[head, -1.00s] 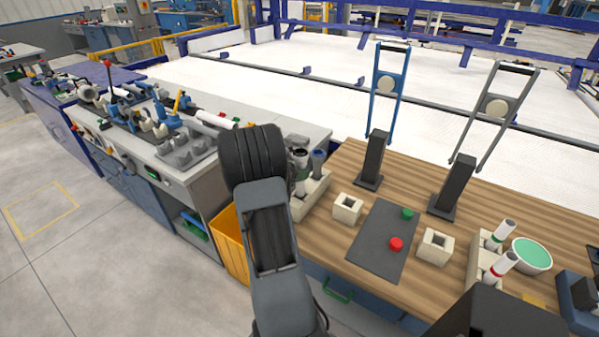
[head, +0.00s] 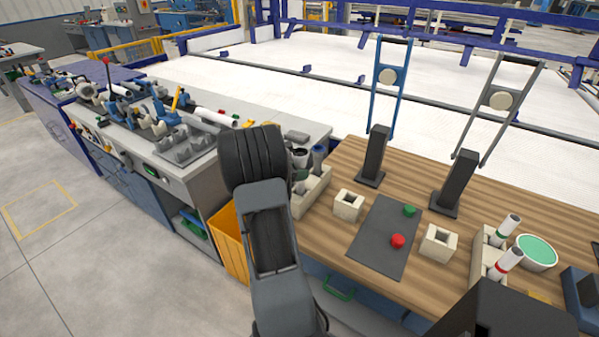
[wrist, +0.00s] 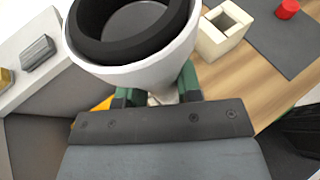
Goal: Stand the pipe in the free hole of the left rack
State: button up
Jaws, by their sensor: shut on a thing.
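The pipe (wrist: 150,70) is white with a black inner ring at its open end. It fills the top of the wrist view, and my gripper (wrist: 158,98) is shut on it with green fingers. In the head view the dark open end of the pipe (head: 300,157) shows beside my arm, over the left rack. The cream left rack (head: 317,193) is partly hidden by my arm, and a blue-grey pipe (head: 318,158) stands at its far end. The free hole and the pipe's lower end are hidden, so I cannot tell whether the pipe is in it.
Two cream square blocks (head: 348,204) (head: 438,242) flank a dark mat (head: 372,245) with red and green buttons. A right rack (head: 478,262) holds two banded pipes. Two dark posts (head: 374,157) (head: 457,185) stand behind. A yellow bin (head: 228,238) is below left.

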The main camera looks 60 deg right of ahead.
aim_at(299, 184)
jog(key=shift+f+b, duration=2.65)
jog(key=shift+b, duration=0.45)
jog(key=o, duration=1)
jog(key=shift+a, duration=0.1)
jog(key=b+v, duration=0.1)
jog(key=v, duration=1.2)
jog(key=shift+w+a+r, duration=0.2)
jog(key=shift+a, duration=0.05)
